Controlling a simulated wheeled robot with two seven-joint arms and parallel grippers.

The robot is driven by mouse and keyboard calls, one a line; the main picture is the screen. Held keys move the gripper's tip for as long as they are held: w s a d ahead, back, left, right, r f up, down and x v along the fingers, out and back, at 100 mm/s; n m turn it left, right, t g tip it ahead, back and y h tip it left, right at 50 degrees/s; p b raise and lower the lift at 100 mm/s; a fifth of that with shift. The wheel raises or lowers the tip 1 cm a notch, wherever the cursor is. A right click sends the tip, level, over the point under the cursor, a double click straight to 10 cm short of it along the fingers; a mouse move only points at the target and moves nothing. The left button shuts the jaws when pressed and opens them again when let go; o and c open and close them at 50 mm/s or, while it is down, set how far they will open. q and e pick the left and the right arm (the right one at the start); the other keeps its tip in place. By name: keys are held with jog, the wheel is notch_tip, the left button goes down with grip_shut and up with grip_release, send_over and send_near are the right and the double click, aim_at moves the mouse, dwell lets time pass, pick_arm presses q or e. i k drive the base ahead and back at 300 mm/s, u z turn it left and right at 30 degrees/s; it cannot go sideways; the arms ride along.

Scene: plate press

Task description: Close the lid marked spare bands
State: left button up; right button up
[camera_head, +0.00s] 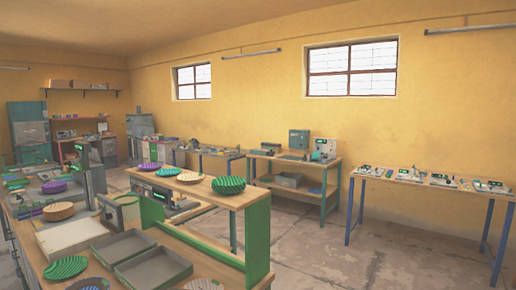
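No lettering reading "spare bands" is legible in the head view, so I cannot tell which lid is meant. Two shallow grey open trays lie side by side on the near wooden bench: a rear one (101,241) and a front one (185,268). I cannot tell whether either is a lid or a box. A pale flat board or box (70,236) lies to their left. Neither of my grippers is in view.
Ribbed plates, such as a green one (66,267) and a brown one (59,211), lie around the bench. A raised wooden shelf with a green end (259,238) stands behind the trays. A blue-legged table (430,182) stands at right; concrete floor (325,245) between is clear.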

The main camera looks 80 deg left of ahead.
aim_at(95, 156)
jog(key=u, duration=1.75)
jog(key=i, duration=4.4)
jog(key=u, duration=3.1)
jog(key=i, duration=2.65)
jog(key=u, duration=0.1)
